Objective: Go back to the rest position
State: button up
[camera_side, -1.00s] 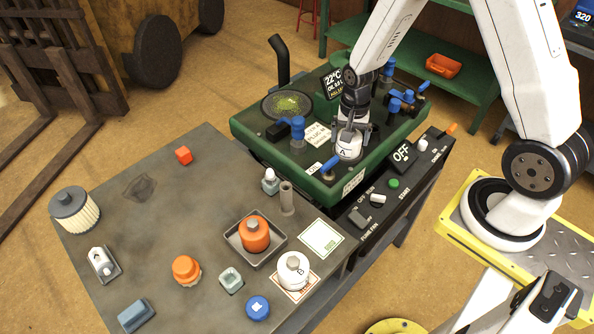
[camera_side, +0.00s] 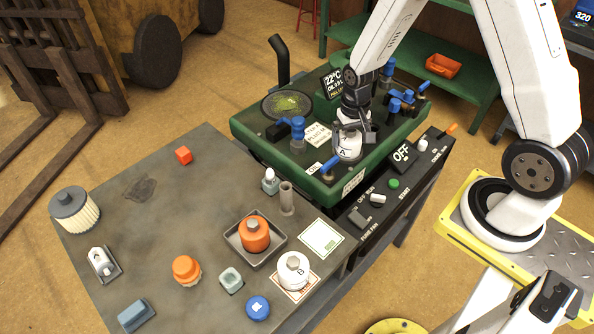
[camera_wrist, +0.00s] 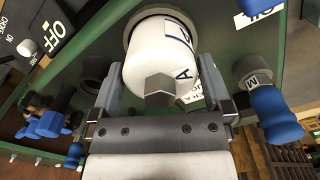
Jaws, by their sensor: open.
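My gripper (camera_side: 350,131) is above the green machine (camera_side: 252,134) in the side view, at a white canister marked A (camera_side: 349,150) that stands on the machine's near edge. In the wrist view my gripper (camera_wrist: 157,75) has its two fingers apart, one on each side of the white canister (camera_wrist: 158,50) and its grey hexagonal cap. Whether either finger touches the canister I cannot tell. The fingers partly cover its top in the side view.
Blue-handled valves (camera_side: 296,128) stand on the machine near the gripper. A black control panel (camera_side: 405,180) runs along its front. The grey table (camera_side: 190,225) holds a white canister marked B (camera_side: 294,270), an orange canister (camera_side: 254,234) in a tray and several small parts.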

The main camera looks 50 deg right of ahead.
jog(key=shift+n, duration=2.2)
jog(key=c, duration=1.1)
jog(key=m, duration=0.4)
jog(key=shift+m, duration=1.2)
